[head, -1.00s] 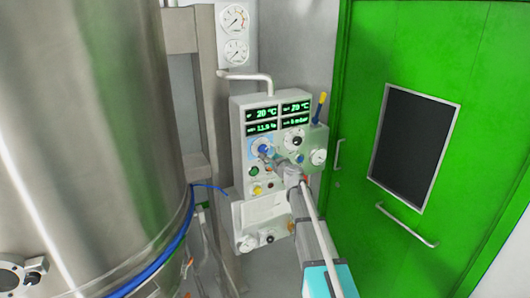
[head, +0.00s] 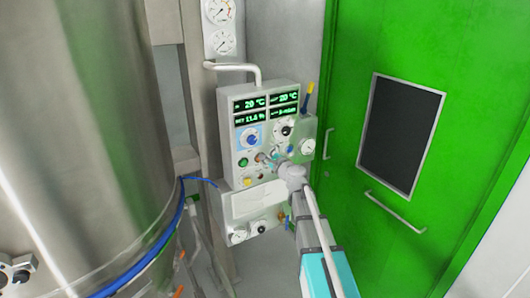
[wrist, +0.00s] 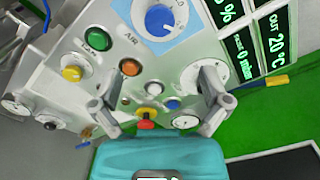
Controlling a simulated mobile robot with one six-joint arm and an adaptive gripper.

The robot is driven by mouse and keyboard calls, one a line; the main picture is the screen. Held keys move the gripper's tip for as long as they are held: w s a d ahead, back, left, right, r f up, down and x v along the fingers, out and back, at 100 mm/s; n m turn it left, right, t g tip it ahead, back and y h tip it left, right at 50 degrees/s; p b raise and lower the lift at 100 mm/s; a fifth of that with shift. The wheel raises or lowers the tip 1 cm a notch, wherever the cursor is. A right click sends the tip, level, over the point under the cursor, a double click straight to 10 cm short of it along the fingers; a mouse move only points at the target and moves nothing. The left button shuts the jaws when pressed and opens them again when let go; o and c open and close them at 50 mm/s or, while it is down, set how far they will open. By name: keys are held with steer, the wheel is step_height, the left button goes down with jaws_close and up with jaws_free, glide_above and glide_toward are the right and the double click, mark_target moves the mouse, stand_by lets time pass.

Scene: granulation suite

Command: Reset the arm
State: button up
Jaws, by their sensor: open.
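My gripper (head: 264,158) is in front of the grey control panel (head: 226,148), below the blue knob (head: 252,139). In the wrist view my gripper (wrist: 160,86) has its two grey fingers spread apart, with nothing between them. The blue knob (wrist: 159,19) on its light-blue plate shows beyond the fingers, at the top of the picture. My arm reaches up to the panel from the lower right of the head view. Part of the panel's lower right is hidden behind my gripper and wrist.
A large steel vessel (head: 85,120) fills the left. A green door (head: 350,195) with a dark window stands at the right. The panel bears green (wrist: 98,39), orange (wrist: 130,67) and yellow (wrist: 72,73) buttons, gauges and lit displays. A yellow-handled lever (head: 309,92) sticks out at its right.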

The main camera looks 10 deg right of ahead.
steer(key=s+a+f+n+g+y+b, duration=0.1)
steer(key=s+a+f+n+g+b, duration=0.1)
steer(key=s+a+f+n+g, duration=0.45)
steer(key=s+a+f+n+g+y+b, duration=0.1)
steer(key=s+a+f+n+g+b, duration=0.15)
steer(key=s+f+n, duration=0.6)
steer(key=s+d+f+n+g+h+b, duration=0.1)
steer(key=s+d+f+n+g+h, duration=0.1)
steer(key=s, duration=0.4)
steer(key=s+d+f+n+g+h+b, duration=0.1)
steer(key=s+d+f+n+g+h, duration=0.1)
steer(key=s+f, duration=0.3)
steer(key=s+d+f+n+g+h+b, duration=0.1)
steer(key=s+d+f+n+g+h, duration=0.1)
steer(key=s, duration=0.6)
step_height(320, 180, down, 2)
steer(key=shift+g+h, duration=0.8)
steer(key=shift+g, duration=0.3)
steer(key=shift+w+a, duration=0.1)
